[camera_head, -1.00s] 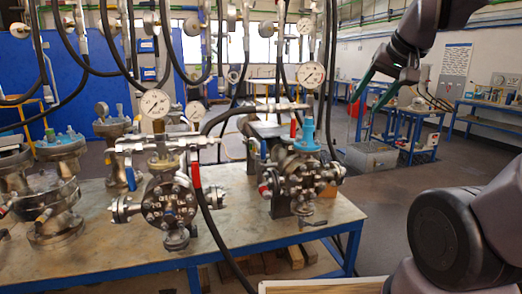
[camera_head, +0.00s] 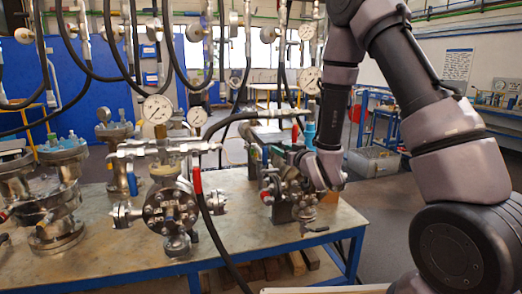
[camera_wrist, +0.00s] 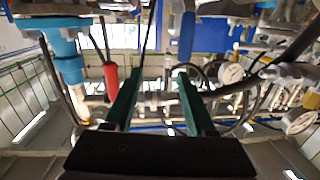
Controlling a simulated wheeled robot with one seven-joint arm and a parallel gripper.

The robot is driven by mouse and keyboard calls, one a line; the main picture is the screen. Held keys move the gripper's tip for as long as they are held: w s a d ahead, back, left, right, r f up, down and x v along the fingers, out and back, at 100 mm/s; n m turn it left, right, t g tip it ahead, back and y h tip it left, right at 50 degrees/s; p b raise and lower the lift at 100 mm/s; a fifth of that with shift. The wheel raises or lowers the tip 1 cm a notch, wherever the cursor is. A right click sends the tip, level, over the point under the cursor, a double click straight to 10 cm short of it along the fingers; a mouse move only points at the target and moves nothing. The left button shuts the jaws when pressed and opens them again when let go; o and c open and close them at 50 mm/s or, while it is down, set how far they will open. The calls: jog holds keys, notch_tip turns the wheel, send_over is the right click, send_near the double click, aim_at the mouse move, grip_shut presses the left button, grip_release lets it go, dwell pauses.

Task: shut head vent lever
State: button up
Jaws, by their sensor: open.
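The right vessel (camera_head: 283,190) stands on the bench with a red lever (camera_head: 295,131) and a blue cap (camera_head: 309,134) at its top. My gripper (camera_head: 268,152) is at this vessel's upper part, coming in from the right, and my arm hides much of it. In the wrist view my gripper (camera_wrist: 160,72) is open, with nothing between its dark green fingers. There a red lever (camera_wrist: 110,82) is left of the fingers and a blue lever (camera_wrist: 186,36) is beyond the right fingertip. I cannot tell which is the head vent lever, nor whether a finger touches anything.
A middle vessel (camera_head: 170,208) with its gauge (camera_head: 157,108) and another flanged vessel (camera_head: 65,190) share the bench (camera_head: 115,255). Black hoses (camera_head: 215,240) hang over the bench. A gauge (camera_wrist: 230,74) and horizontal pipework lie right of the fingers in the wrist view.

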aim_at(265, 160)
jog(key=w+a+f+n+y, duration=0.1)
jog(key=w+a+f, duration=0.1)
jog(key=w+a, duration=0.5)
jog(key=shift+w+a+f+n+y, duration=0.25)
jog(key=shift+w+n+y, duration=0.05)
jog(key=shift+w, duration=0.15)
grip_shut()
dwell(1.4)
